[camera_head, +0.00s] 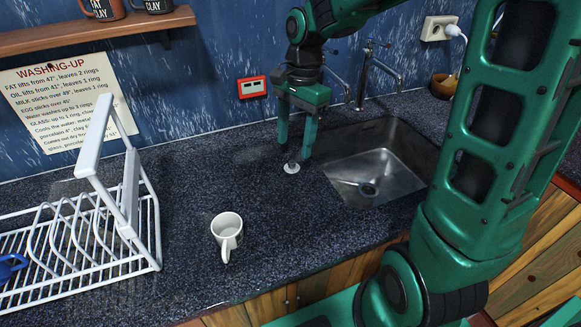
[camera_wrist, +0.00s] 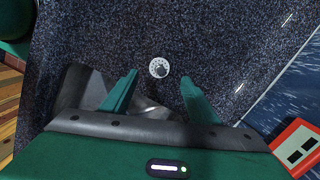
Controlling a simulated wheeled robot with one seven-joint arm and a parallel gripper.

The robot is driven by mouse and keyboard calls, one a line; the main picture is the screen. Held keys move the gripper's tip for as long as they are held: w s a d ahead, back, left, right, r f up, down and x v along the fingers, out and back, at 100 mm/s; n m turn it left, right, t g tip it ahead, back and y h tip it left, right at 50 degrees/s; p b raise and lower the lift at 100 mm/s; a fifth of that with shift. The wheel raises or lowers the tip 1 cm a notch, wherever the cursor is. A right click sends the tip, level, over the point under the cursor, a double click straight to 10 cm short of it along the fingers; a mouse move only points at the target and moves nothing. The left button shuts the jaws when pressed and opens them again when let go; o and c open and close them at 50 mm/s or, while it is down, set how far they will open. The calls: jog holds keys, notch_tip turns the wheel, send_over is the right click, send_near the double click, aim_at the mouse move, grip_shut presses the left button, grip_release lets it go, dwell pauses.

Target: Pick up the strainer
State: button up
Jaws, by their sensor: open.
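The strainer (camera_head: 292,168) is a small round pale disc lying on the dark speckled countertop, just left of the sink. In the wrist view the strainer (camera_wrist: 159,68) shows a ring of small holes and a dark centre. My gripper (camera_head: 297,150) points down above it with its two green fingers apart. In the wrist view the fingertips of my gripper (camera_wrist: 158,82) stand on either side, with the strainer slightly beyond them. Nothing is between the fingers. The height of the fingertips over the counter is hard to tell.
The sink (camera_head: 375,180) lies right of the strainer, with taps (camera_head: 372,70) behind. A white mug (camera_head: 227,232) stands front left, and a white dish rack (camera_head: 80,235) is further left. A red-framed box (camera_head: 252,87) is on the wall. A brown bowl (camera_head: 444,86) stands at the back right.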

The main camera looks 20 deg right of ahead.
aim_at(292, 161)
jog(key=shift+s+a+f, duration=0.1)
jog(key=shift+a+f, duration=0.1)
jog(key=shift+f, duration=1.35)
jog(key=shift+a+f, duration=0.15)
jog(key=shift+f, duration=1.4)
jog(key=c, duration=1.1)
